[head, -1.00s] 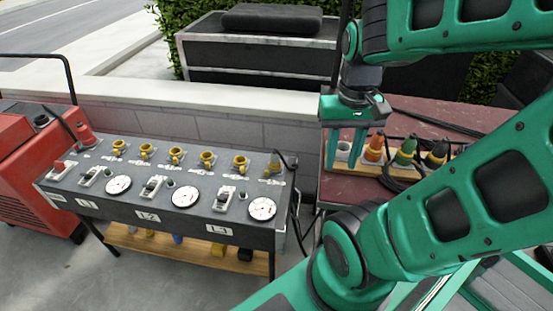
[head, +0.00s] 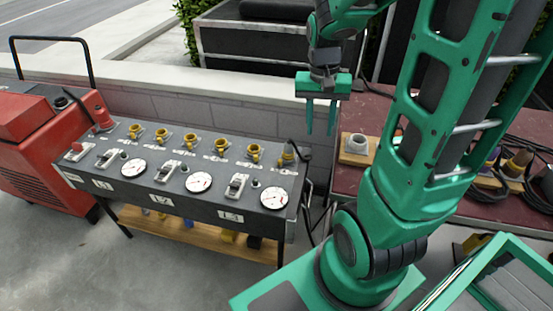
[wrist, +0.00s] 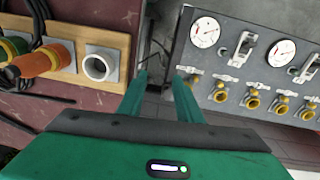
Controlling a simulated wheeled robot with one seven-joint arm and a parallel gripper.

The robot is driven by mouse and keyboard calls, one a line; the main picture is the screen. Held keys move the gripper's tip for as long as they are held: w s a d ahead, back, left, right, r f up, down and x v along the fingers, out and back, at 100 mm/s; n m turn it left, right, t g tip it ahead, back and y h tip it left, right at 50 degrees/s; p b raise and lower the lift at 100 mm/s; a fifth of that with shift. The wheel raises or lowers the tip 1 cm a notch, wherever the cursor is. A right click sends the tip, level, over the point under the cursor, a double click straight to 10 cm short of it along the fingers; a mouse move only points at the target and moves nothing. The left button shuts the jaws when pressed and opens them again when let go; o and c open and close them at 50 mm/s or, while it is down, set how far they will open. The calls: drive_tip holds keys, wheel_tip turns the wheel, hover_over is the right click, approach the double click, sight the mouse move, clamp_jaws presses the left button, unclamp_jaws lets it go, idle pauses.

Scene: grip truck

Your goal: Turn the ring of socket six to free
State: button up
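The dark distribution panel (head: 150,184) carries a row of sockets with yellow rings along its back edge. The last socket in the row, at the right end, holds a plug (head: 289,153) with a dark cable. I cannot read the socket numbers, so I cannot tell for sure which is socket six. The nearest uncovered yellow ring (head: 253,152) is just left of that plug; yellow rings (wrist: 219,95) also show in the wrist view. My gripper (head: 320,130) is open and empty, pointing down just right of the panel's right end. In the wrist view my gripper (wrist: 160,75) hides part of the end socket.
A dark red table (head: 345,182) stands right of the panel, with a white empty socket (head: 358,145) on a wooden board. An orange plug (wrist: 40,62) sits beside it. A low wall (head: 200,105) runs behind. A red machine (head: 40,145) stands left.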

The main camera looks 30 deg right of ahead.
drive_tip(key=m, duration=0.2)
hover_over(279, 161)
wheel_tip(279, 161, down, 11)
drive_tip(key=shift+y, duration=0.4)
drive_tip(key=f, duration=1.1)
drive_tip(key=shift+w+d, duration=0.1)
drive_tip(key=shift+d, duration=0.1)
clamp_jaws()
drive_tip(key=shift+a, duration=0.25)
drive_tip(key=shift+d, duration=0.15)
